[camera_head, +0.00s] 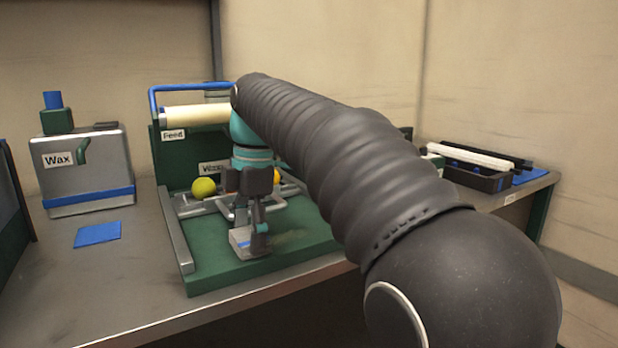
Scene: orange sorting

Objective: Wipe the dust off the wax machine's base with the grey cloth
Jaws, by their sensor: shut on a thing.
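My gripper (256,225) points down over the front of the green base (215,272) of the machine in the middle. It is shut on a small grey piece, which looks like the grey cloth (241,242), with a bit of blue on it. The cloth is low at the base; I cannot tell whether it touches. A faint brownish dust smudge (291,238) shows on the base just right of the gripper. A grey machine labelled "Wax" (88,170) stands separately at the left. The middle machine carries a "Feed" label and another, partly blurred one.
A yellow-green fruit (204,188) and a partly hidden orange one (277,176) lie behind my gripper. A blue square (97,235) lies on the grey table (90,285). A black tray (478,178) stands at the right. My arm hides much of the middle machine's right side.

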